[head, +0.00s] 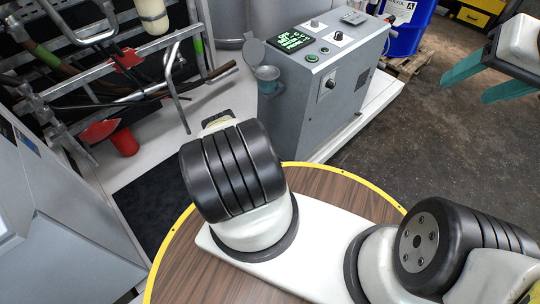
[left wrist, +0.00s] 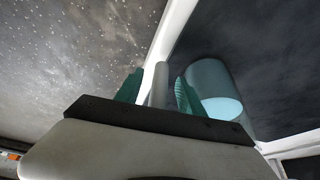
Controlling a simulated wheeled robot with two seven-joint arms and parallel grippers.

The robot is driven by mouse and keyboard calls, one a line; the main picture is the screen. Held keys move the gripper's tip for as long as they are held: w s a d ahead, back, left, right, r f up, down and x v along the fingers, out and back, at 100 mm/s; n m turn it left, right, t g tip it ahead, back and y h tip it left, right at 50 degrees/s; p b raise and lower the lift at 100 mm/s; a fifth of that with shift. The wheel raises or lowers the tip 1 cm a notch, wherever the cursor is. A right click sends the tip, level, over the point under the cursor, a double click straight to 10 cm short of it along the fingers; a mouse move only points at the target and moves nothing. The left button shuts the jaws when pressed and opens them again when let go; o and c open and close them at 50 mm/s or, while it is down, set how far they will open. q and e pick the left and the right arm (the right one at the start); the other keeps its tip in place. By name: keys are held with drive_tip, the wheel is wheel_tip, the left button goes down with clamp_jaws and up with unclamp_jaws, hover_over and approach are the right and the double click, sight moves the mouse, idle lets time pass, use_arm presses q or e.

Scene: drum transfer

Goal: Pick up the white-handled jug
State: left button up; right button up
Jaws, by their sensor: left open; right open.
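A pale blue-grey cylinder (left wrist: 213,85) with a bright round end shows in the left wrist view, right of my left gripper (left wrist: 160,78); it looks like the jug. A pale upright bar stands between or behind the two teal fingers. I cannot tell whether it is the jug's white handle or whether the fingers touch it. The left gripper is open. In the head view my own arm hides most of the left gripper, and I cannot make out the jug there. My right gripper (head: 466,91) is open and empty at the upper right, above the floor.
A grey machine cabinet (head: 318,85) with a green display and a small side cup (head: 267,76) stands ahead. A metal rack (head: 110,70) with bars and a red cone (head: 124,142) is at left. A blue drum (head: 408,30) stands behind. Dark floor at right is clear.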

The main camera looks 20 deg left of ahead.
use_arm(q)
drive_tip(key=shift+f, duration=0.15)
clamp_jaws()
drive_tip(key=shift+w, duration=0.1)
idle(1.3)
